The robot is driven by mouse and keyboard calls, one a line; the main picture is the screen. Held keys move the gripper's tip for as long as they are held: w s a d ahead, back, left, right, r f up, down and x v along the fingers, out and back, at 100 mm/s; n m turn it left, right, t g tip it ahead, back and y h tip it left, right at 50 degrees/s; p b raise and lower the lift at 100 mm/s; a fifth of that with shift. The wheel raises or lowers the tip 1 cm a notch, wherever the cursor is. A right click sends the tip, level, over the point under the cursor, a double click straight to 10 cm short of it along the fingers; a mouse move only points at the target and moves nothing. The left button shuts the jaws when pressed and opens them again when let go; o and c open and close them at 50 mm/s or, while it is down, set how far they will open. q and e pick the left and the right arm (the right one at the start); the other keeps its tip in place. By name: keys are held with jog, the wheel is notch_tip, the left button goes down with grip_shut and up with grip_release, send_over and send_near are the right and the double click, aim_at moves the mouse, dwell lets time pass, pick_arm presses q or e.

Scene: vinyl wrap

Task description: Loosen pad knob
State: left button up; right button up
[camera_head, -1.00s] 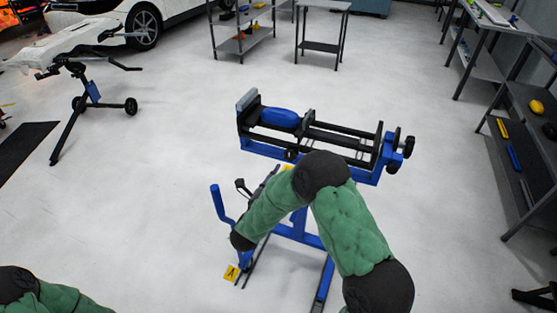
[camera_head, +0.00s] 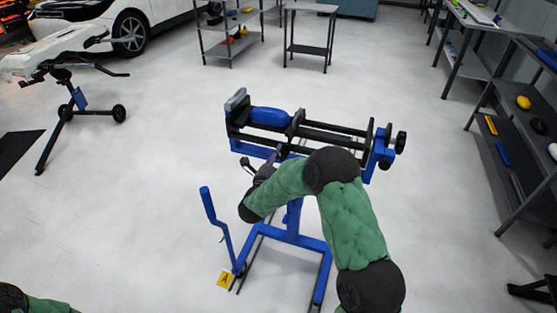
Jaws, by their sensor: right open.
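A blue stand (camera_head: 292,222) carries a clamp frame with black rails (camera_head: 333,136) and a blue pad (camera_head: 270,117) at its left end. Black knobs (camera_head: 400,142) stick out at the right end of the frame. My right arm crosses in front of the stand, and its gripper (camera_head: 273,158) is open just below the rails, under the pad end. A small dark knob below the pad end is partly hidden at the gripper, and I cannot tell whether they touch. My left arm shows only at the lower left corner; its gripper is out of view.
A work stand (camera_head: 65,110) with a white panel is at the left, shelves (camera_head: 510,130) at the right. The floor between is clear.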

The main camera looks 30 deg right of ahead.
jog(key=c, duration=1.1)
jog(key=shift+c, duration=0.3)
